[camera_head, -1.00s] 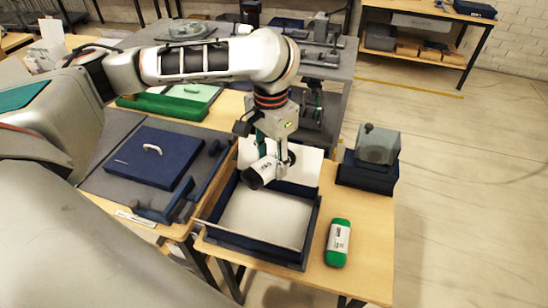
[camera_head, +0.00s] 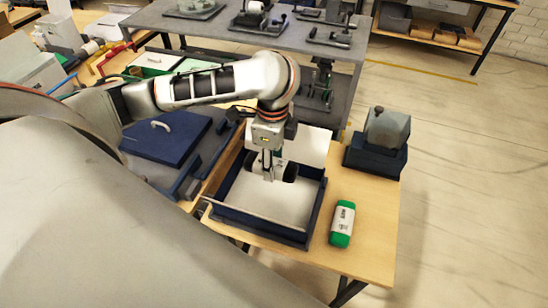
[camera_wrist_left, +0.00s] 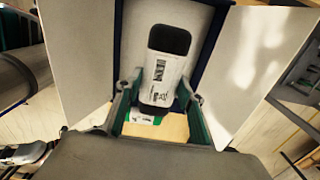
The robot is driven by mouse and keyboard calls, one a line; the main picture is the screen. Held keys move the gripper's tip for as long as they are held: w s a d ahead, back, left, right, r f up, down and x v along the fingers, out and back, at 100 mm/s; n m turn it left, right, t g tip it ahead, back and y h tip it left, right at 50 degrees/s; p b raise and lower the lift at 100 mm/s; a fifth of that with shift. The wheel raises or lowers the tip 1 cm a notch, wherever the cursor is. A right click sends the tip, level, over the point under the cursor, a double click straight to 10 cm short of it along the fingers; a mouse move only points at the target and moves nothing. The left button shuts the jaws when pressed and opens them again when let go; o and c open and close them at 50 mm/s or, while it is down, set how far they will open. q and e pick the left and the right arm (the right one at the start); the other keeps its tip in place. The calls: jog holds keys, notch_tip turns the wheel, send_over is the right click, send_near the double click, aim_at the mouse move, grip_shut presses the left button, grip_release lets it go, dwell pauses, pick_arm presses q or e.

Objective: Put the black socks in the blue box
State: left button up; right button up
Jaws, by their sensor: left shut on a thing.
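The black socks (camera_head: 290,172) are a dark roll with a white printed band. My left gripper (camera_head: 268,166) is shut on them, pointing down over the back part of the open blue box (camera_head: 262,229). In the left wrist view the socks (camera_wrist_left: 168,40) lie between the two green-grey fingers (camera_wrist_left: 160,112), with the label facing the camera. The box's blue wall (camera_wrist_left: 212,45) and white flaps show around them. I cannot tell whether the socks touch the box floor. My right gripper is not in view.
A green sock pack (camera_head: 341,225) with a white band lies on the wooden table right of the box. A dark blue stand with a grey block (camera_head: 385,130) is at the back right. A closed blue box lid (camera_head: 165,138) lies to the left. The table's front right is clear.

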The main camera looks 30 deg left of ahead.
pick_arm(q)
notch_tip(320, 180, down, 12)
jog(key=b, duration=0.6)
jog(key=shift+r, duration=0.25)
jog(key=shift+f+b, duration=0.4)
jog(key=shift+f, duration=0.35)
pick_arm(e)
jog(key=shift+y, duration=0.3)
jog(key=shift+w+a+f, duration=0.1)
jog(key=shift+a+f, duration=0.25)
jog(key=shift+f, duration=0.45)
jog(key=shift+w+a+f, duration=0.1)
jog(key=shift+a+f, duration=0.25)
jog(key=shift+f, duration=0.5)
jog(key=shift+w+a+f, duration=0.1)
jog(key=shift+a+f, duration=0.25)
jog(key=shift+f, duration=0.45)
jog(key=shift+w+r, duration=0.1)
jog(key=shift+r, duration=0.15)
pick_arm(q)
jog(key=o, duration=1.7)
jog(key=shift+o, duration=0.2)
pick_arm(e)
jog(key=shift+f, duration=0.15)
